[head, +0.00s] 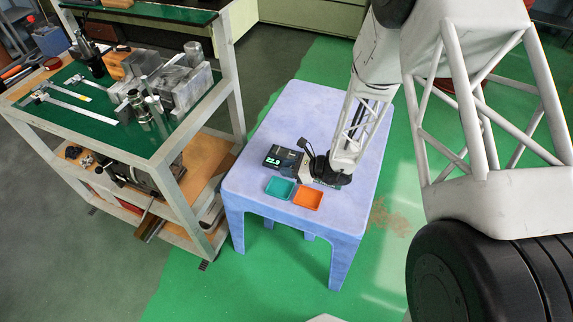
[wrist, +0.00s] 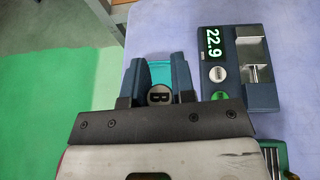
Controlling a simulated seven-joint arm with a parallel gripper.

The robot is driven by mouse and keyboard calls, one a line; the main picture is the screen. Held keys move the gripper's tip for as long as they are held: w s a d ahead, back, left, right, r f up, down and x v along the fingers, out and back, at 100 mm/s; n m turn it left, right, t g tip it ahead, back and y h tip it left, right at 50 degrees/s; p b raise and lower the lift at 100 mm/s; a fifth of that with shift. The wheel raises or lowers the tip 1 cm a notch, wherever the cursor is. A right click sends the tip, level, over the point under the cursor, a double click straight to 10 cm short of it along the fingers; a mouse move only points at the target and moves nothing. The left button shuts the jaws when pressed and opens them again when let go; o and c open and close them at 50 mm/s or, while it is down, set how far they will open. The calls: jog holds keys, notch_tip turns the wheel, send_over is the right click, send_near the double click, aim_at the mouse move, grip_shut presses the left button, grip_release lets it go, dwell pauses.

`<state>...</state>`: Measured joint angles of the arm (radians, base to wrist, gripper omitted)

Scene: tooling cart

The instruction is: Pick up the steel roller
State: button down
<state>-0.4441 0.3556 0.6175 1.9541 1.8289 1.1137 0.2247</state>
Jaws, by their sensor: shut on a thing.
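The wrist view shows my gripper (wrist: 162,82) with its two dark fingers closed around a round grey metal piece. This piece (wrist: 159,97) appears to be the steel roller seen end-on, with a dark label marked B. Behind it is a teal tray (wrist: 160,66), partly hidden by the fingers. In the head view my gripper (head: 325,172) is low over the blue table, and the held piece cannot be made out there. The teal tray (head: 279,188) stands in front and to the left of the gripper.
A scale (wrist: 238,103) reading 22.9 has a small silver piece (wrist: 253,73) in its recess. An orange tray (head: 308,199) is beside the teal tray. A green tray (wrist: 281,155) with silver rods shows at lower right. The table (head: 300,105) is bare at the back; a cart (head: 185,147) stands left.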

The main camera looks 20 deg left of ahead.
jog(key=shift+s, duration=0.1)
dwell(0.6)
jog(key=s+d+f, duration=0.1)
jog(key=s+d, duration=0.2)
jog(key=s, duration=0.4)
jog(key=s+d, duration=0.3)
jog(key=s, duration=0.4)
jog(key=shift+d+f, duration=0.35)
send_over(276, 188)
jog(key=shift+a+f, duration=0.1)
jog(key=shift+f, duration=0.65)
jog(key=shift+f, duration=0.1)
jog(key=shift+f, duration=1.65)
jog(key=shift+f, duration=0.2)
